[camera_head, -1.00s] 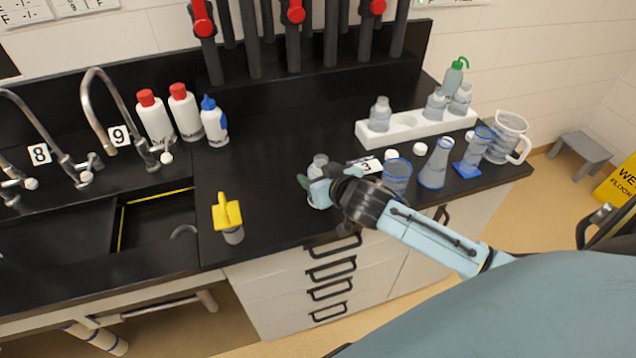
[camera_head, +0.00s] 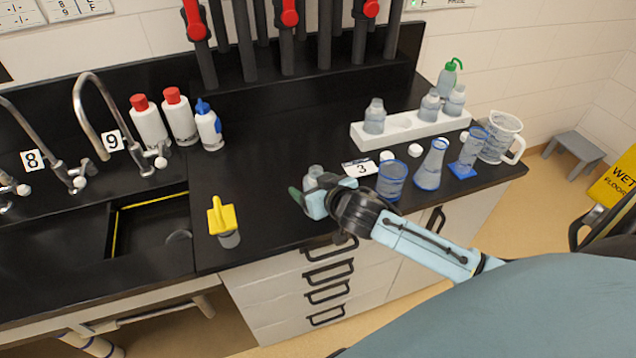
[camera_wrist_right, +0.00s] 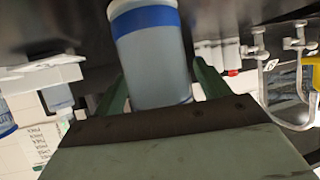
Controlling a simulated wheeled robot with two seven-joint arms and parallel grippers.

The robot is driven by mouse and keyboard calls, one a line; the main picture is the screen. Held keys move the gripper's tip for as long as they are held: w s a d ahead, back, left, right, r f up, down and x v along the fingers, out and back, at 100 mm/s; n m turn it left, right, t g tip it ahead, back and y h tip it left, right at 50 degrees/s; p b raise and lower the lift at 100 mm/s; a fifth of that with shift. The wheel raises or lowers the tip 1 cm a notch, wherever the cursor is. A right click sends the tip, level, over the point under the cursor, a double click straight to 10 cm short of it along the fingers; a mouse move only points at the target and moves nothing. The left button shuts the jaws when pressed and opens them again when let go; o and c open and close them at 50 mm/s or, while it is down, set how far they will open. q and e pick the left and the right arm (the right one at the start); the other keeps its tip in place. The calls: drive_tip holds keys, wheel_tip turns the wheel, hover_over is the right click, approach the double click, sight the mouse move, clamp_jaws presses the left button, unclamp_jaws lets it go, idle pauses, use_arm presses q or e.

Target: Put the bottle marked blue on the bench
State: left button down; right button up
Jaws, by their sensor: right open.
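The bottle marked blue, a clear bottle with a blue band (camera_wrist_right: 150,55), fills the middle of the right wrist view. In the head view its top (camera_head: 314,174) shows above my right gripper (camera_head: 312,192), near the bench's front edge, and its lower part is hidden. It appears to stand upright on the black bench (camera_head: 270,150). My right gripper is open, with one green finger on each side of the bottle. My left gripper is not in view.
A card marked 3 (camera_head: 361,168) and a blue-marked beaker (camera_head: 391,181) are just right of the gripper. A yellow-topped object (camera_head: 223,218) stands to the left, near the sink (camera_head: 150,228). A white rack (camera_head: 413,131) with bottles is behind. The bench middle is clear.

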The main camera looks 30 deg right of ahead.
drive_tip(key=v, duration=1.2)
drive_tip(key=shift+p, duration=0.3)
idle(1.0)
